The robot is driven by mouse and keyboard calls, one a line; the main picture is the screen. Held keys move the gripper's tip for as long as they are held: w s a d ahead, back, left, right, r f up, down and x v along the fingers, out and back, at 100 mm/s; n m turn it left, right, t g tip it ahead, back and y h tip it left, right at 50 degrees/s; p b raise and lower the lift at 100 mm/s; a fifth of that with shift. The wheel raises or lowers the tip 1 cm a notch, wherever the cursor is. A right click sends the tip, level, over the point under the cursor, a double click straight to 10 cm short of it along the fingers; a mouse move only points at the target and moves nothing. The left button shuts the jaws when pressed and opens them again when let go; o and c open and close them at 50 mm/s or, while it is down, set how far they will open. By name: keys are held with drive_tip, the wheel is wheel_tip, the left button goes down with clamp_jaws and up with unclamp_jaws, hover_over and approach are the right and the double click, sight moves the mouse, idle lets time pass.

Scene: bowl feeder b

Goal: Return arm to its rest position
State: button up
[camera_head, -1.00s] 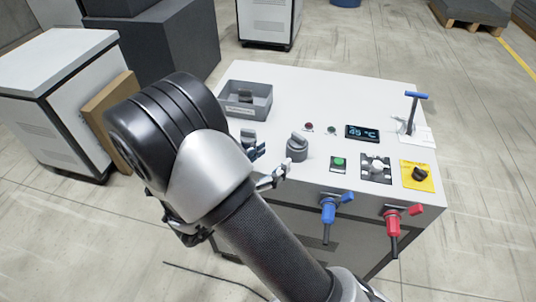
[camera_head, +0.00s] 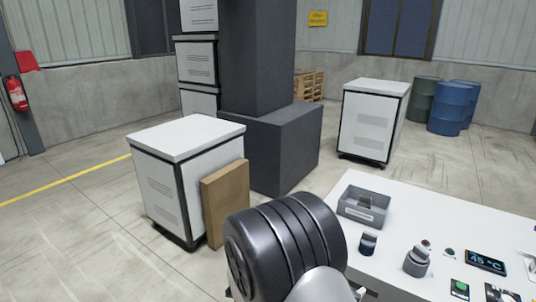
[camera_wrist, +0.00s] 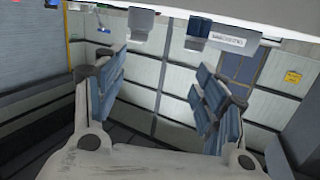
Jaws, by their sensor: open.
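My gripper (camera_wrist: 160,92) shows in the wrist view with its two blue-padded fingers spread wide and nothing between them. In the head view my arm's dark joint fills the bottom middle and hides most of the gripper, beside the left front edge of the white control table (camera_head: 400,195). The table's edge and a labelled grey bin (camera_wrist: 222,36) show at the top of the wrist view, apart from the fingers.
On the table are the grey bin (camera_head: 362,206), a dark switch (camera_head: 368,243), a grey knob (camera_head: 417,260) and a display (camera_head: 486,262). A white cabinet (camera_head: 185,140) and brown board (camera_head: 224,200) stand left. Floor at far left is clear.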

drive_tip(key=w+a+r+n+t+y, duration=0.3)
drive_tip(key=w+a+r+y, duration=0.4)
drive_tip(key=y, duration=0.3)
wheel_tip(320, 180, up, 4)
drive_tip(key=s+a+n+y, duration=0.3)
drive_tip(key=y, duration=0.1)
drive_tip(key=s+d+n+g, duration=0.3)
drive_tip(key=s+d, duration=0.1)
drive_tip(key=s, duration=0.9)
drive_tip(key=s+d+r+n+g, duration=0.1)
drive_tip(key=s+d+n+g, duration=0.2)
drive_tip(key=s, duration=1)
drive_tip(key=shift+s+d+n+g, duration=0.3)
drive_tip(key=shift+d+g, duration=0.05)
drive_tip(key=shift+g, duration=0.05)
drive_tip(key=shift+s+d, duration=0.1)
drive_tip(key=shift+c, duration=0.4)
